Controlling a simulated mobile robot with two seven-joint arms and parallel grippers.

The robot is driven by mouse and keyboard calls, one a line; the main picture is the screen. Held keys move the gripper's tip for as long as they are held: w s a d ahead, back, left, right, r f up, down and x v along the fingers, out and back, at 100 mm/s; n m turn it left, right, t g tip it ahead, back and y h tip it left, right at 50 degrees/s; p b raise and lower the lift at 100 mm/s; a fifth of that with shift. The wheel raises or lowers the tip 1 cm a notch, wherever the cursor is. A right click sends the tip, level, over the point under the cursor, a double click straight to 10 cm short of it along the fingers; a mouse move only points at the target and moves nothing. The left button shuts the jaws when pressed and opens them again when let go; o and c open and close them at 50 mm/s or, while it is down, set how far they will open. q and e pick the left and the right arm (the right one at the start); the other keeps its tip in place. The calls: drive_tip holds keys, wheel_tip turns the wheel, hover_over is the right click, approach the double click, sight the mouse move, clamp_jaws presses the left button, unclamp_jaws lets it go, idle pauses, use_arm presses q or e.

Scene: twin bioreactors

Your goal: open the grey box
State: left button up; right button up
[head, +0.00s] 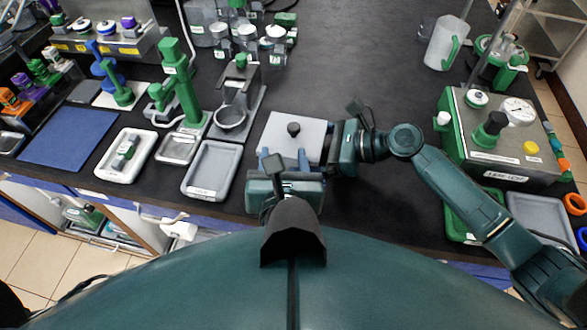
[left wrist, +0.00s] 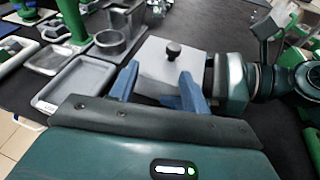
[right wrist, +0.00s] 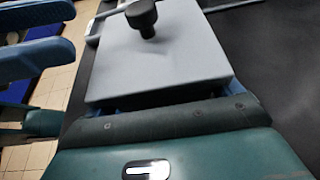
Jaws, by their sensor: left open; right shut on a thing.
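The grey box (head: 292,129) stands on the dark bench in front of me, with a flat pale grey lid on top and a black knob (head: 293,128) in the lid's middle. The box also shows in the left wrist view (left wrist: 160,68) and the right wrist view (right wrist: 165,55). The lid looks closed. My right gripper (head: 333,140) is shut on the box from its right side; its fingers are mostly hidden below the lid. My left gripper (head: 285,161) is open and empty at the box's near side, its blue fingers pointing at it below the knob.
Left of the box stand a grey tray (head: 209,171), a stand with a metal cup (head: 231,117) and a green stand (head: 181,88). A bioreactor unit (head: 497,135) stands at the right. The bench behind the box is clear.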

sight(293, 126)
use_arm(q)
drive_tip(key=shift+n+t+h, duration=0.3)
drive_tip(key=shift+t+h, duration=0.1)
drive_tip(key=shift+t, duration=0.3)
drive_tip(key=w, duration=0.3)
drive_tip(key=w+d, duration=0.1)
drive_tip(key=w, duration=0.1)
drive_tip(key=w+f, duration=0.1)
drive_tip(key=w, duration=0.2)
drive_tip(key=shift+w+d, duration=0.35)
drive_tip(key=shift+c, duration=0.4)
clamp_jaws()
drive_tip(key=shift+r, duration=0.15)
drive_tip(key=shift+r, duration=0.95)
drive_tip(key=shift+r, duration=0.1)
